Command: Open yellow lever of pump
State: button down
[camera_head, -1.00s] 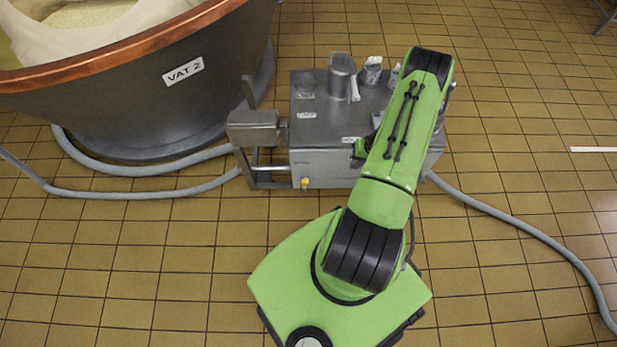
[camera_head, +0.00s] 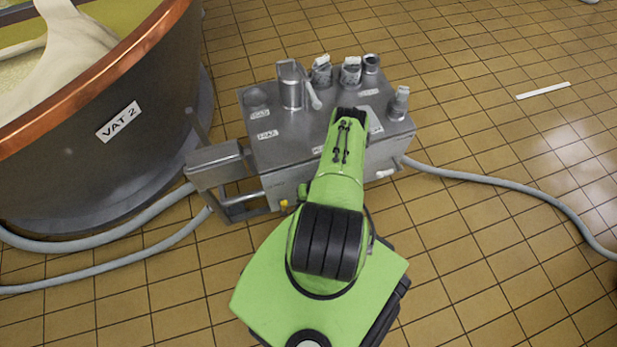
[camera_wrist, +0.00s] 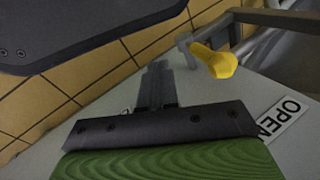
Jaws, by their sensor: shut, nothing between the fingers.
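The yellow lever (camera_wrist: 218,62) shows at the upper right in the wrist view, on the pump's grey face. In the head view it is a small yellow spot (camera_head: 284,204) low on the front of the grey metal pump (camera_head: 258,160), just left of my green arm. My gripper (camera_wrist: 156,84) is shut and empty in the wrist view, to the left of the lever and apart from it. A white label reading OPEN (camera_wrist: 284,118) is below and right of the lever. My arm hides the gripper in the head view.
The large VAT 2 (camera_head: 95,165) with a copper rim stands at the left. Grey hoses (camera_head: 110,248) run along the floor at left, and another hose (camera_head: 500,183) at right. A metal frame (camera_head: 240,203) sticks out left of the pump. The tiled floor at right is mostly clear.

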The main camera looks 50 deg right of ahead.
aim_at(283, 204)
jog(key=w+a, duration=0.1)
jog(key=w+a+r, duration=0.1)
jog(key=shift+w+a, duration=0.15)
jog(key=shift+w, duration=0.15)
